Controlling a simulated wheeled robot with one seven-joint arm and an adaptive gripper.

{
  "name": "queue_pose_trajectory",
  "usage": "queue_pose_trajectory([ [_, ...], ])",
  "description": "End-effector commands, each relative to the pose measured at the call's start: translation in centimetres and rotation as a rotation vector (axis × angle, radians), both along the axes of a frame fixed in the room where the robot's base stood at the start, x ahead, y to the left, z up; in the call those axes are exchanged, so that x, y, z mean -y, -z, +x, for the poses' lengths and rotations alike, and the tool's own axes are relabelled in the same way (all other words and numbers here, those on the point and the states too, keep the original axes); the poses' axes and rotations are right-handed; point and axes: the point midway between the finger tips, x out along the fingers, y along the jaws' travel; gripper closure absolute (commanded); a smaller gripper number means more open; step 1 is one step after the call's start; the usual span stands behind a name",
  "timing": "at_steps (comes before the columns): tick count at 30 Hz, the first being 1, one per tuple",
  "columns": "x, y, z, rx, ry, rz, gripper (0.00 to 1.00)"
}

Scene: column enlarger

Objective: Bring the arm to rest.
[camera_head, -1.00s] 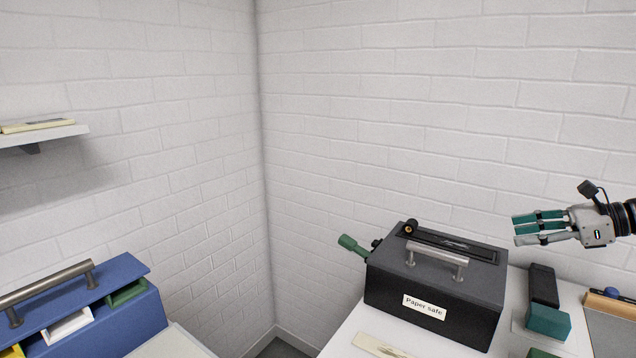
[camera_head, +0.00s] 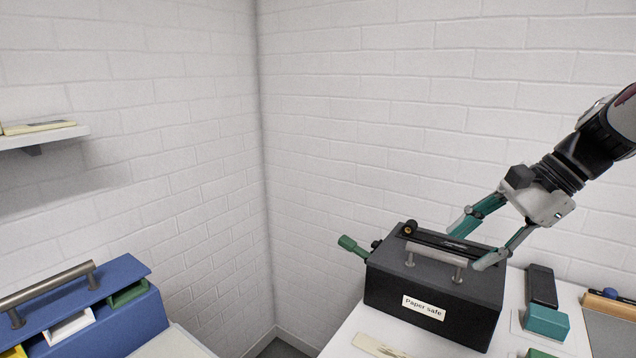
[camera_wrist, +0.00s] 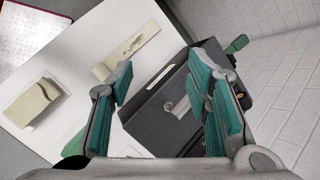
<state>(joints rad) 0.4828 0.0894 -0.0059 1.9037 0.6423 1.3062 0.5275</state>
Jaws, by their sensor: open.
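My gripper (camera_head: 470,247) is open and empty in the head view, its fingers spread and pointing down-left. It appears over the right part of the black paper safe (camera_head: 385,291), close to the bar handle (camera_head: 436,258) on its lid. I cannot tell whether a fingertip touches the safe. In the wrist view my gripper (camera_wrist: 162,95) has its green-padded fingers wide apart. The paper safe (camera_wrist: 150,112) lies between and beyond them, its handle (camera_wrist: 178,105) in the gap.
A blue box (camera_head: 112,325) with a bar handle stands at the lower left. A green-and-black block (camera_head: 546,320) stands right of the safe. A pale strip (camera_head: 378,346) lies on the white table before it. A wall shelf (camera_head: 40,137) is at left. The air above the safe's left is free.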

Motion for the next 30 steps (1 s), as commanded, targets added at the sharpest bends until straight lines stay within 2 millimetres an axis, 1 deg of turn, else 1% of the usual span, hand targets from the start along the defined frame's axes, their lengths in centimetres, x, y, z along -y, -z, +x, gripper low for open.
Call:
queue_pose_trajectory([
  [1, -1.1, -0.4, -1.3, 0.02, -0.049, -0.043, 0.56],
  [3, -2.2, -0.5, -2.9, 0.047, -0.115, -0.101, 0.56],
  [6, -3.5, -0.6, -5.1, 0.086, -0.213, -0.183, 0.56],
  [12, -5.3, -0.5, -9.7, 0.169, -0.409, -0.347, 0.56],
  [18, -6.2, 0.1, -14.1, 0.258, -0.61, -0.506, 0.56],
  [24, -6.5, 1.1, -17.9, 0.354, -0.812, -0.662, 0.56],
  [27, -6.3, 1.6, -19.5, 0.4, -0.908, -0.734, 0.56],
  [30, -6.2, 2.1, -20.6, 0.436, -0.984, -0.792, 0.56],
])
